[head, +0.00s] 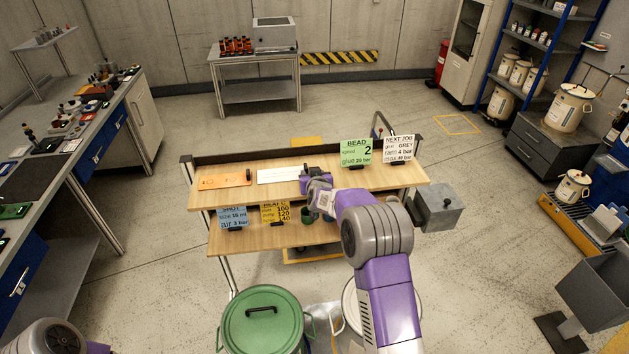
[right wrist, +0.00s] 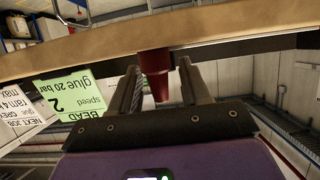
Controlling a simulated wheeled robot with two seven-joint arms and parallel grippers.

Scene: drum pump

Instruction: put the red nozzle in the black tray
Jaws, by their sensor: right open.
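The red nozzle (right wrist: 155,72) shows in the right wrist view, between the two fingers. It stands against the light wooden top, which runs across that inverted picture. My right gripper (right wrist: 158,66) is open around it, with gaps at both sides. In the head view my right gripper (head: 308,181) is over the upper wooden top, and the nozzle is hidden by the hand. I cannot make out a black tray for certain; a flat dark panel (head: 25,184) lies on the left bench. My left gripper is out of view.
The upper top (head: 390,177) carries an orange plate (head: 223,181), a white sheet (head: 278,175) and a green BEAD card (head: 356,152). Blue and yellow cards and a dark green cup (head: 308,216) stand on the lower shelf. A green drum (head: 262,325) stands in front.

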